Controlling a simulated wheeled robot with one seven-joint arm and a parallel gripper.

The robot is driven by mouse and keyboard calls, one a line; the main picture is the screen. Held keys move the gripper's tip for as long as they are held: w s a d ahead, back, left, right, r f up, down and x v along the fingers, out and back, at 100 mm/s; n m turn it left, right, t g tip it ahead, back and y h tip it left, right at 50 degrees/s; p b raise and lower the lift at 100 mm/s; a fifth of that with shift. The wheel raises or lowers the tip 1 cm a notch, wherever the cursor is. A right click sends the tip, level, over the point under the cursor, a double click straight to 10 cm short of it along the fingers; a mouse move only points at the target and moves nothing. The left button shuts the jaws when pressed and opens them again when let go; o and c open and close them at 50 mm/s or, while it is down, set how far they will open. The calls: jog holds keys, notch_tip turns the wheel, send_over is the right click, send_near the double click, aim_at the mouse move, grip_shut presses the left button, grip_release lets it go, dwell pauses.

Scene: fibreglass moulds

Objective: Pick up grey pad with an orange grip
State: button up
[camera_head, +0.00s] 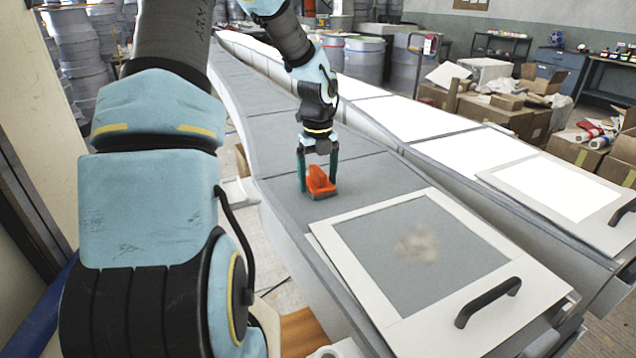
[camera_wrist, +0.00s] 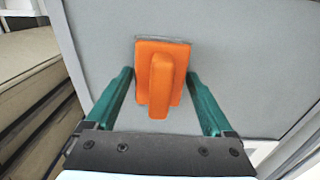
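The grey pad with an orange grip (camera_head: 319,184) rests on the grey mould surface, just beyond the white-framed panel. In the wrist view its orange grip (camera_wrist: 160,75) is near the picture's middle, with a thin grey pad edge showing at the top. My gripper (camera_head: 318,172) is above and around it, pointing down. Its two green fingers (camera_wrist: 163,88) stand on either side of the orange grip, with a visible gap on both sides. The gripper is open and holds nothing. Most of the pad is hidden under the grip.
A white-framed panel (camera_head: 358,250) with a grey window and a black handle (camera_head: 487,301) lies on the near end of the mould. A second white-framed panel (camera_head: 501,178) lies on the mould to the right. Cardboard boxes (camera_head: 497,117) stand behind. The mould surface beyond the pad is clear.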

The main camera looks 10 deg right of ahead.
aim_at(318, 169)
jog(key=c, duration=0.9)
jog(key=shift+r, duration=0.1)
jog(key=shift+c, duration=0.3)
notch_tip(318, 169, up, 10)
jog(key=shift+f+b, duration=0.1)
jog(key=shift+b, duration=0.95)
jog(key=o, duration=0.9)
jog(key=c, duration=0.7)
jog(key=shift+o, duration=0.2)
